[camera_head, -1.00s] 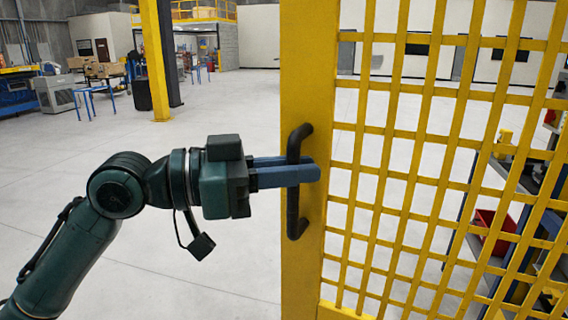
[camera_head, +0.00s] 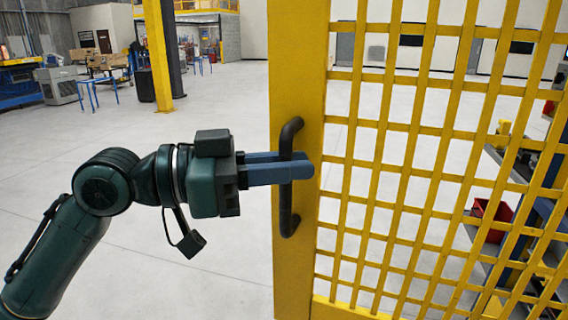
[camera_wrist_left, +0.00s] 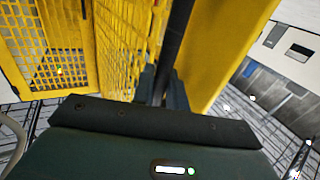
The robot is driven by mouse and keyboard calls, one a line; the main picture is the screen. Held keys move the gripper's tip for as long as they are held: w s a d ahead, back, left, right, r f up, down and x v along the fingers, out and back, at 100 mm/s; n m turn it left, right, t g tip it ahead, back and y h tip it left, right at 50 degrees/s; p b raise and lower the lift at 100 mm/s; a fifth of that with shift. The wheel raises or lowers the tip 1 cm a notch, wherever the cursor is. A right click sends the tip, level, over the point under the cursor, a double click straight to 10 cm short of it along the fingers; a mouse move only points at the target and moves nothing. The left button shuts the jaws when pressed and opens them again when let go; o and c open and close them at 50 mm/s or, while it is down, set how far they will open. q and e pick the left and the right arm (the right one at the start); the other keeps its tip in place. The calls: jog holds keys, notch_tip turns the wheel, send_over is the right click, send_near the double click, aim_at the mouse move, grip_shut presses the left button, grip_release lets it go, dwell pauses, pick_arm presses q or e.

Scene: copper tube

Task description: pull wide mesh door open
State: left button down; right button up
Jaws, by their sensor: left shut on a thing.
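The yellow mesh door (camera_head: 298,60) stands upright in front of me, with its solid edge post on the left and its mesh stretching right. A black vertical bar handle (camera_head: 287,205) is fixed to the post. My left gripper (camera_head: 300,170) is shut on the handle, its blue fingers around the bar at mid-height. In the left wrist view the dark handle (camera_wrist_left: 176,40) runs up from between the fingers, beside the yellow door post (camera_wrist_left: 220,45). The fingertips are partly hidden there. My right gripper is not in view.
Behind the mesh on the right stand shelves with a red bin (camera_head: 492,222). A yellow column (camera_head: 157,55) and blue stools (camera_head: 97,92) are far back left. The pale floor left of the door is clear. The wrist view shows more yellow mesh (camera_wrist_left: 55,40).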

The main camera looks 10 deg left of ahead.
pick_arm(q)
jog(key=c, duration=1.5)
grip_release()
